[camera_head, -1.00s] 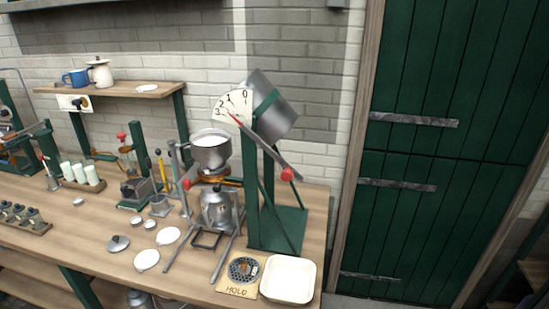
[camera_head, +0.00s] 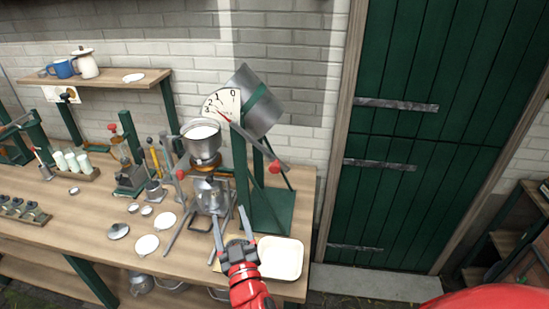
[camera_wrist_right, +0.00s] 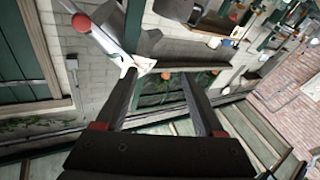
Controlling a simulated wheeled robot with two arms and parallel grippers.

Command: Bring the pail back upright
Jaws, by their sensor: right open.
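The grey metal pail (camera_head: 258,92) hangs tilted in a green stand (camera_head: 243,185) at the right end of the bench. A lever with a red knob (camera_head: 275,167) slopes down to the right from the stand. The knob also shows in the right wrist view (camera_wrist_right: 81,21). My right gripper (camera_head: 228,211) is open and empty, in front of the stand and below the knob, apart from both. My left gripper is out of view.
A metal funnel pot (camera_head: 202,140) on a tripod and a metal can (camera_head: 210,195) stand just left. White discs and small tools cover the bench (camera_head: 100,228). A green door (camera_head: 420,150) is at right.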

